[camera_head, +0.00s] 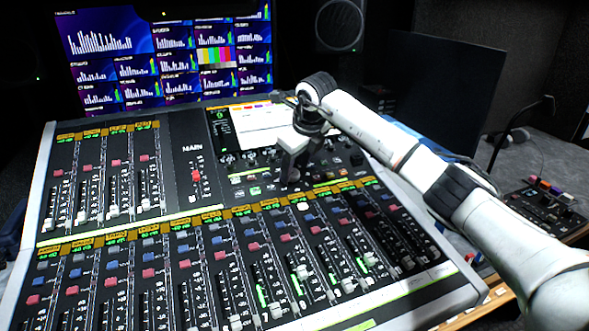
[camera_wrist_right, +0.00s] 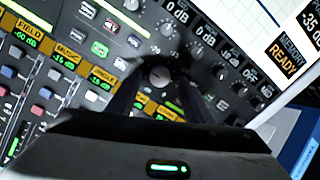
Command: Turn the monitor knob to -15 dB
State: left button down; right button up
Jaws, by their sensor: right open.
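The mixing console (camera_head: 180,232) fills the middle of the head view. My right gripper (camera_head: 289,178) reaches down over its upper centre section, below the console's small screen. In the right wrist view a round dark knob (camera_wrist_right: 158,75) with a pale pointer mark sits between the two fingers of my right gripper (camera_wrist_right: 158,92). The fingers stand apart on either side of it; whether they touch it I cannot tell. A readout (camera_wrist_right: 311,20) at the wrist view's top right shows "-35 d", cut off by the edge. In the head view the gripper hides the knob. My left gripper is not in view.
Close to the knob are a row of small knobs (camera_wrist_right: 229,57) and lit buttons (camera_wrist_right: 100,48). Fader strips cover the console's front. A monitor wall (camera_head: 165,60) and a speaker (camera_head: 340,25) stand behind. A small control box (camera_head: 545,205) lies on the right desk.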

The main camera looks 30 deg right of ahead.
jog(key=shift+w+f, duration=0.35)
jog(key=shift+f, duration=0.3)
jog(key=c, duration=1.1)
